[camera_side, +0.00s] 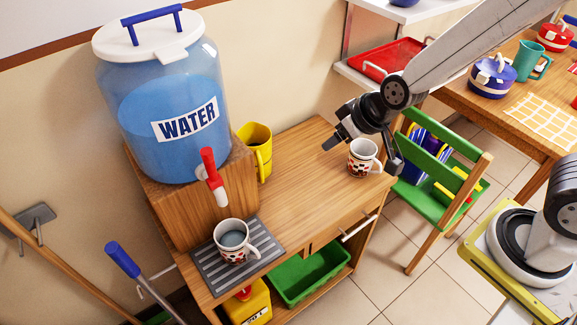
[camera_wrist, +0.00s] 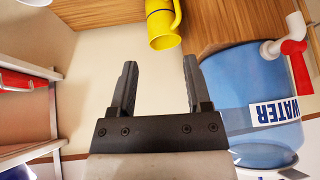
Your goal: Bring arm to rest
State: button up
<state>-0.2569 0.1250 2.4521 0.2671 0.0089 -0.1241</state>
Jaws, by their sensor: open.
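My gripper (camera_side: 362,153) is open and empty. In the side view it is above the right end of the wooden cabinet top (camera_side: 305,152), and one finger overlaps the patterned mug (camera_side: 362,160) standing there. I cannot tell whether they touch. My gripper also shows in the wrist view (camera_wrist: 158,85), its two fingers apart with nothing between them. A second patterned mug (camera_side: 232,247) with liquid in it stands on the grey drip tray (camera_side: 213,287), below the dispenser's red tap (camera_side: 210,172).
The blue water jug (camera_side: 160,85) stands on a wooden box beside a yellow cup (camera_side: 262,150). A red tray (camera_side: 395,57) lies on the shelf. A green chair (camera_side: 440,165) is right of the cabinet. A table with a blue pot (camera_side: 492,77) is at the upper right.

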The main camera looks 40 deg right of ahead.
jog(key=s+d+f+m+g+h, duration=0.1)
jog(key=s+d+g, duration=0.2)
jog(key=s+d, duration=0.4)
jog(key=shift+s+d+f+g+h, duration=0.15)
jog(key=shift+s+d+g+h, duration=0.15)
jog(key=shift+d, duration=0.95)
